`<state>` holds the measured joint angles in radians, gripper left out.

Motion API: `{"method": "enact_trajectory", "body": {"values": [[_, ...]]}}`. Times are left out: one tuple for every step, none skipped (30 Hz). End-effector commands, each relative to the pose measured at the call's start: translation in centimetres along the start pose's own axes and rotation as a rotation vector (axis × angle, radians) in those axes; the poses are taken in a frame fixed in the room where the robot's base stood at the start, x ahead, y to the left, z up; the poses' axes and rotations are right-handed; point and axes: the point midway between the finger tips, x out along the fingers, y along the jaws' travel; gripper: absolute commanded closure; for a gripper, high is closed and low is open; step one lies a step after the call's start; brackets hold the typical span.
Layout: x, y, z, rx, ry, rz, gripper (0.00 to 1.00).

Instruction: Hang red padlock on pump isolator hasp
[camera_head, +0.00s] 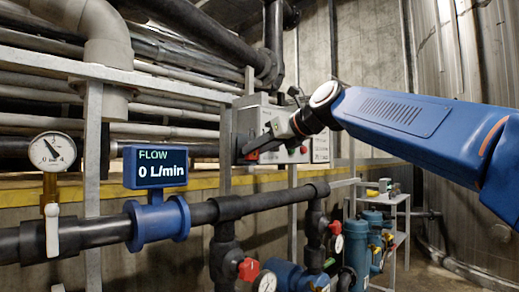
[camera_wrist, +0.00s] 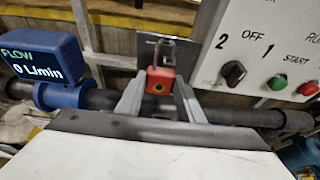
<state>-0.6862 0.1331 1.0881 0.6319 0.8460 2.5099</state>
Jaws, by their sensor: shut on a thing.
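The red padlock (camera_wrist: 160,81) is held between the two fingers of my gripper (camera_wrist: 160,100) in the wrist view, its shackle pointing up. In the head view a little red shows at the tips of my gripper (camera_head: 248,151), at the lower front of a grey control box (camera_head: 243,122). A grey metal plate (camera_wrist: 182,62), probably the hasp, stands behind the shackle, left of the box panel. The shackle overlaps the plate. I cannot tell whether it passes through a hole or only stands in front. In the head view my gripper hides this spot.
The panel (camera_wrist: 285,40) to the right carries a black selector knob (camera_wrist: 232,73), a green button (camera_wrist: 277,82) and a red button. A dark pipe with a blue flow meter (camera_head: 156,167) reading 0 L/min runs below. A pressure gauge (camera_head: 52,151) stands left.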

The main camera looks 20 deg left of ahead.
Motion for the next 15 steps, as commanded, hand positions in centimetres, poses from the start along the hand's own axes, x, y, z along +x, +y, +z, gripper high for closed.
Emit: {"method": "enact_trajectory", "body": {"values": [[0.07,0.02,0.06,0.000,-0.001,0.000,0.84],[0.11,0.02,0.08,0.000,-0.001,0.000,0.84],[0.16,0.02,0.11,0.000,-0.001,0.000,0.84],[0.21,0.02,0.13,0.000,-0.001,0.000,0.84],[0.25,0.02,0.16,0.000,-0.001,0.000,0.84],[0.31,0.02,0.18,0.000,-0.001,0.000,0.84],[0.35,0.03,0.20,0.000,-0.001,0.000,0.84],[0.40,0.03,0.22,0.000,-0.001,0.000,0.84],[0.46,0.03,0.25,0.000,-0.001,0.000,0.84],[0.51,0.03,0.26,0.000,-0.001,0.000,0.84],[0.56,0.03,0.27,0.000,-0.001,0.000,0.84],[0.63,0.03,0.29,0.000,-0.001,0.000,0.84],[0.68,0.03,0.30,0.000,-0.001,0.000,0.84],[0.73,0.03,0.32,0.000,-0.001,0.001,0.84],[0.79,0.03,0.33,0.000,-0.001,0.001,0.84]]}}
